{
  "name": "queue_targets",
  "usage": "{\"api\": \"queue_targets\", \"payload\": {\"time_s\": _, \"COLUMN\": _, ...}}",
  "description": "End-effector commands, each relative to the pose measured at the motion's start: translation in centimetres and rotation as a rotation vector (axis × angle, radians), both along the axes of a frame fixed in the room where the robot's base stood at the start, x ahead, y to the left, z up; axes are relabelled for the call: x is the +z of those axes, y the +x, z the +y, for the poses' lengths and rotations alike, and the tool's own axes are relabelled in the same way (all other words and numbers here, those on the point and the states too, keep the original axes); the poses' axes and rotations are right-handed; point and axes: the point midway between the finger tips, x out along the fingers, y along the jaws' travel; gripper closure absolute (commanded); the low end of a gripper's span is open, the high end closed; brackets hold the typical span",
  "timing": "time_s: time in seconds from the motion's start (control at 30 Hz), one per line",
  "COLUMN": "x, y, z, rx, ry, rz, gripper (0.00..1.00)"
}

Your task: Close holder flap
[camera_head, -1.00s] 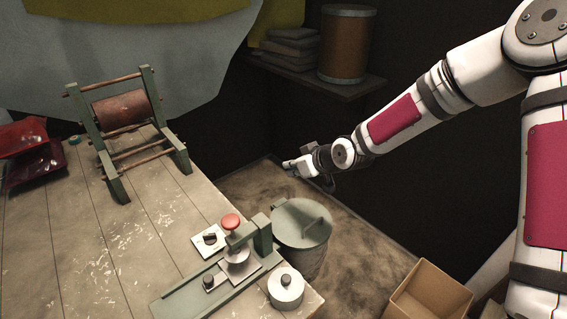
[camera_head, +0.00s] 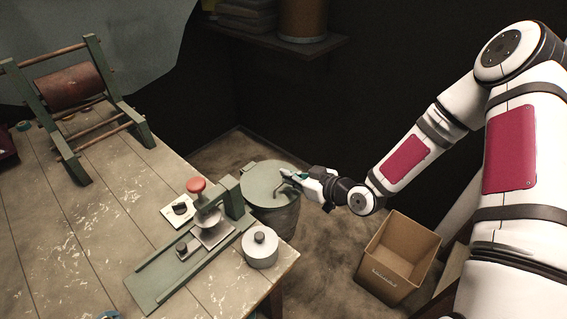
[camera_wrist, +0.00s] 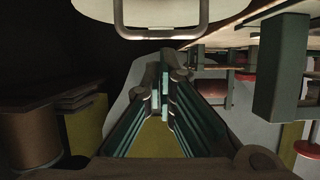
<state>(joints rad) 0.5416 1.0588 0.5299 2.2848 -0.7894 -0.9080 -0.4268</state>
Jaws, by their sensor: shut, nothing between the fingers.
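A green wooden stand (camera_head: 52,120) holding a dark red roll (camera_head: 75,88) on rods is at the upper left of the table in the head view. A green press-like device (camera_head: 160,270) with a red knob (camera_head: 196,185) and an upright post (camera_head: 228,195) sits near the table's right edge. I cannot tell which part is the holder flap. My gripper (camera_head: 285,183) is shut and empty. In the head view it overlaps the bin lid's right side, apart from the table. In the wrist view its fingers (camera_wrist: 165,88) are together in the middle; that picture is upside down.
A lidded metal bin (camera_head: 272,210) stands beside the table; its lid handle (camera_wrist: 160,30) shows in the wrist view. A white round pot (camera_head: 260,250) sits at the table corner. An open cardboard box (camera_head: 385,275) is on the floor. A shelf (camera_head: 290,45) is on the wall behind.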

Motion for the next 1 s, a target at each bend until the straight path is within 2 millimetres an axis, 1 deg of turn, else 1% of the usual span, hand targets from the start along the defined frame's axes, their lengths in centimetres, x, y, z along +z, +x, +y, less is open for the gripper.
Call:
{"api": "queue_targets", "payload": {"time_s": 0.03, "x": -0.7, "y": -0.1, "z": -0.1, "rx": -0.001, "ry": 0.001, "rz": 0.003, "gripper": 1.0}}
{"api": "queue_targets", "payload": {"time_s": 0.1, "x": -1.4, "y": -0.3, "z": -0.4, "rx": -0.001, "ry": 0.0, "rz": 0.003, "gripper": 1.0}}
{"api": "queue_targets", "payload": {"time_s": 0.4, "x": -2.9, "y": -0.7, "z": -0.7, "rx": 0.0, "ry": -0.001, "rz": 0.001, "gripper": 1.0}}
{"api": "queue_targets", "payload": {"time_s": 1.0, "x": -3.0, "y": -0.7, "z": -0.7, "rx": 0.0, "ry": -0.001, "rz": -0.001, "gripper": 1.0}}
